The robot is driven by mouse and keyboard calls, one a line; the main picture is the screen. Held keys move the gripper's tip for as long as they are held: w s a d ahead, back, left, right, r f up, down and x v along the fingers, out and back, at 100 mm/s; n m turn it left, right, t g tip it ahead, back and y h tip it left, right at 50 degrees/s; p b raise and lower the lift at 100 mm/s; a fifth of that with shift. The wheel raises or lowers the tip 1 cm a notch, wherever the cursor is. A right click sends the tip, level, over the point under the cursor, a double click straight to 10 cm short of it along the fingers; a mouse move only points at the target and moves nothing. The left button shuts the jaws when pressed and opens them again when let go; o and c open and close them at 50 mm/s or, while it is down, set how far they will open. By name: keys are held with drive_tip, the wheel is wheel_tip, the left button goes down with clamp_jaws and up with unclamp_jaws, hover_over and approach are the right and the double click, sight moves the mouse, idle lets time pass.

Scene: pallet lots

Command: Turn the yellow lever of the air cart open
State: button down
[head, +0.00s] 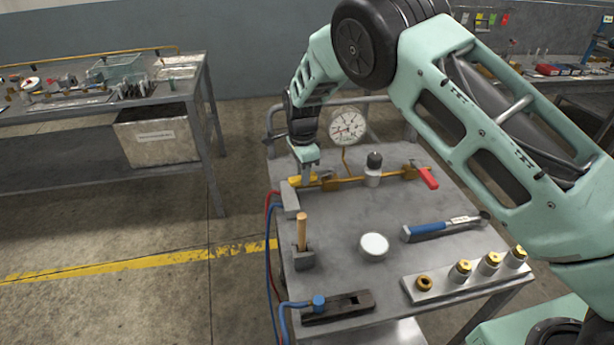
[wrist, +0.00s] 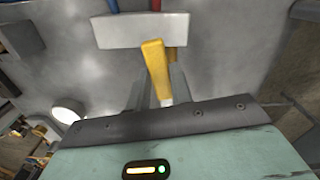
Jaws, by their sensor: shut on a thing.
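The yellow lever (head: 302,180) sits at the left end of a brass pipe on the air cart (head: 340,220). In the wrist view the yellow lever (wrist: 155,68) runs up from between my fingers and stands out against a light grey block (wrist: 120,31). My gripper (head: 305,165) points down at the lever and is shut on it; it also shows in the wrist view (wrist: 157,92). The lever's pivot is hidden by the gripper.
On the cart are a pressure gauge (head: 347,125), a red lever (head: 428,178), a wooden-handled tool (head: 301,231), a white round lid (head: 374,246), a blue-handled tool (head: 440,227) and a plate with brass fittings (head: 465,278). Red and blue hoses (head: 268,240) hang off its left side.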

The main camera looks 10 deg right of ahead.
drive_tip(key=shift+w+a+m, duration=0.15)
drive_tip(key=shift+w+m, duration=0.7)
drive_tip(key=shift+m, duration=0.35)
drive_tip(key=shift+w, duration=0.1)
drive_tip(key=c, duration=1.2)
unclamp_jaws()
drive_tip(key=shift+c, duration=0.2)
wheel_tip(320, 180, up, 18)
drive_tip(key=b, duration=0.2)
drive_tip(key=shift+f, duration=0.25)
